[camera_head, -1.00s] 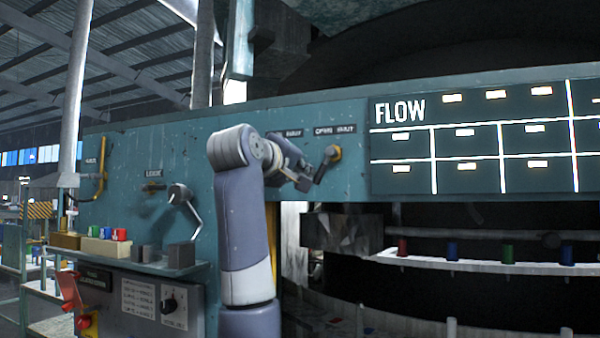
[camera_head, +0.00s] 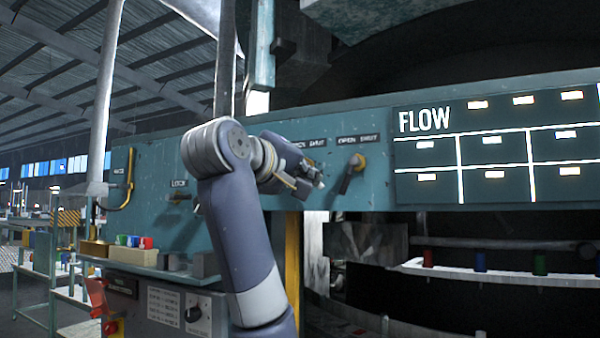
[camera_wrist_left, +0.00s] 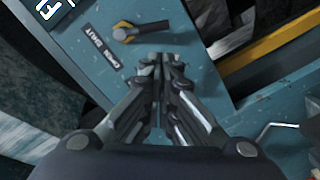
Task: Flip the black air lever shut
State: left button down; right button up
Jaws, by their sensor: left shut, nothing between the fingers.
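A black lever (camera_head: 347,178) on a yellow hub sits on the teal panel (camera_head: 378,190), under an OPEN SHUT label (camera_head: 357,139). It hangs down and slightly left in the head view. In the left wrist view the lever (camera_wrist_left: 150,28) lies just beyond the fingertips. My left gripper (camera_head: 319,182) is shut and empty, left of the lever with a small gap in the head view. Its fingers also show together in the left wrist view (camera_wrist_left: 165,62). A second OPEN SHUT label (camera_head: 310,142) is partly hidden behind this gripper. My right gripper is not in view.
A dark FLOW board (camera_head: 440,170) is right of the lever. A LOCK label (camera_head: 180,184) and a yellow pipe (camera_head: 129,180) are on the panel at left. A ledge (camera_head: 150,268) with small blocks juts out below. A white shelf (camera_head: 500,273) is lower right.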

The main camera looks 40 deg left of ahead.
pick_arm(q)
jog(key=shift+s+d, duration=0.25)
jog(key=shift+s, duration=0.95)
